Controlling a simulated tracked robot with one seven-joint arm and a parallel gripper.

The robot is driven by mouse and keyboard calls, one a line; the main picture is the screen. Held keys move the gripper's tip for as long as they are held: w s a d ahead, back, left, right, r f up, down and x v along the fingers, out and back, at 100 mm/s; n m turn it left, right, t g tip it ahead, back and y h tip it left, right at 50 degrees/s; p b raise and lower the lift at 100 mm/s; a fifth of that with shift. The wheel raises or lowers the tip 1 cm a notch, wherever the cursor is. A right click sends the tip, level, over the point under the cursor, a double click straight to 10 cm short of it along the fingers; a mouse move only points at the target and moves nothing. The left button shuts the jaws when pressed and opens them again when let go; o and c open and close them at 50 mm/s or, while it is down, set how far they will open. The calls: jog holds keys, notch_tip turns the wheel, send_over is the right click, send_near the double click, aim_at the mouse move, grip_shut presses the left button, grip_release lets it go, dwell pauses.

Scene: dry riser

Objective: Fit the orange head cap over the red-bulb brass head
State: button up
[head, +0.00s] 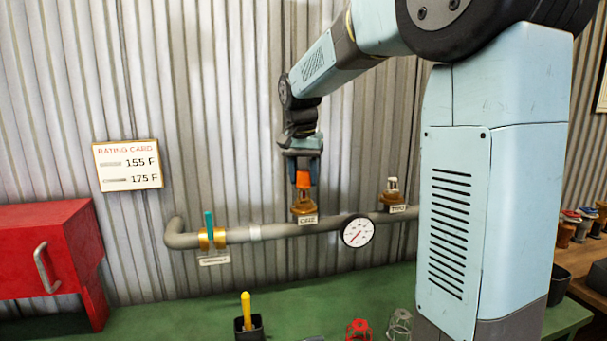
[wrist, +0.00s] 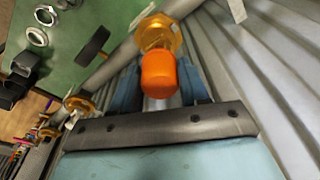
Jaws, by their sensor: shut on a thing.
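My gripper (head: 303,168) points down at the wall pipe, its blue fingers shut on the orange head cap (head: 303,181). The cap is directly above the brass fitting (head: 304,206) marked ONE, apparently meeting its top. In the wrist view the cap (wrist: 159,77) is between the fingers (wrist: 160,90), with the brass fitting (wrist: 158,34) right beyond its end. No red bulb shows there; the cap hides whatever is inside it. I cannot tell how far down the cap sits. A second brass head (head: 392,195) marked TWO stands uncapped to the right; its bulb colour is unclear.
The grey pipe (head: 275,230) carries a teal-handled valve (head: 209,226) and a round gauge (head: 357,231). A rating card (head: 127,165) hangs left above a red cabinet (head: 50,250). On the green bench are a black cup (head: 249,328), a red guard (head: 358,329) and a grey guard (head: 399,324).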

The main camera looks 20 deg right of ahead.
aim_at(304, 186)
jog(key=shift+f, duration=1.7)
jog(key=o, duration=1.1)
jog(key=r, duration=0.4)
jog(key=s+r, duration=0.1)
jog(key=r, duration=0.3)
jog(key=a+r, duration=0.1)
jog(key=r, duration=0.4)
jog(key=shift+s, duration=0.3)
jog(key=shift+r, duration=0.3)
jog(key=shift+s, duration=0.15)
